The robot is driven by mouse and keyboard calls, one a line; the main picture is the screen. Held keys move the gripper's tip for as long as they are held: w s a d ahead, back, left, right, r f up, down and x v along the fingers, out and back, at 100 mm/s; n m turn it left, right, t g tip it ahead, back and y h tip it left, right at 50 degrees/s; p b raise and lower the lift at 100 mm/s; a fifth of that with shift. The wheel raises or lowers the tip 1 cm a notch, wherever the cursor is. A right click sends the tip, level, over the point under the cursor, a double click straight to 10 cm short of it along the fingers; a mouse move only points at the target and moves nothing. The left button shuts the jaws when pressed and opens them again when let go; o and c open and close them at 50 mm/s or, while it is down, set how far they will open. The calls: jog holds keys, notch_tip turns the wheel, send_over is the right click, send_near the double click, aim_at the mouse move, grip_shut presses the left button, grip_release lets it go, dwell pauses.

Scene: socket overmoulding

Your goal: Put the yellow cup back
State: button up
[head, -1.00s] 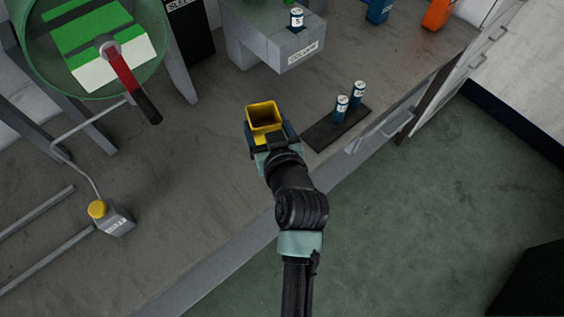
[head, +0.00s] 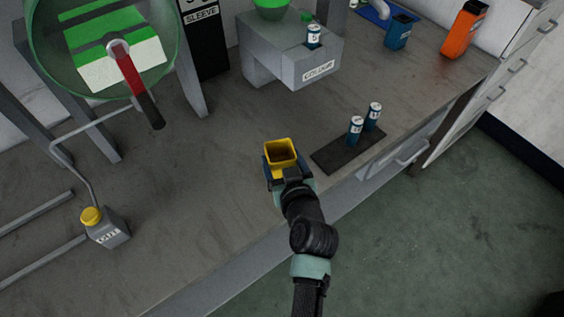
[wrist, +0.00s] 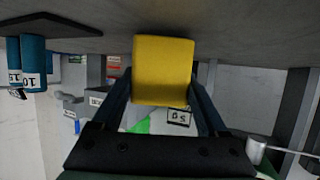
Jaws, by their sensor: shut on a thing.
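The yellow cup (head: 281,152) is square with an open top and a dark inside. It is upright in my gripper (head: 283,168), near the front edge of the bench. The wrist view shows the side of the yellow cup (wrist: 163,70) between the two dark fingers of my gripper (wrist: 160,95). The fingers are shut on it from both sides. I cannot tell whether the cup's base touches the bench.
A dark mat (head: 335,156) with two blue cylinders (head: 355,130) lies right of the cup. The COLOUR block (head: 300,60) stands behind, holding a cylinder marked 5. A CUT button box (head: 106,230) is at left. An orange container (head: 462,30) stands far right. Bare bench lies left of the cup.

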jog(key=shift+f, duration=0.35)
jog(key=shift+f, duration=0.1)
jog(key=shift+f, duration=0.15)
jog(key=o, duration=1.4)
jog(key=shift+r, duration=0.2)
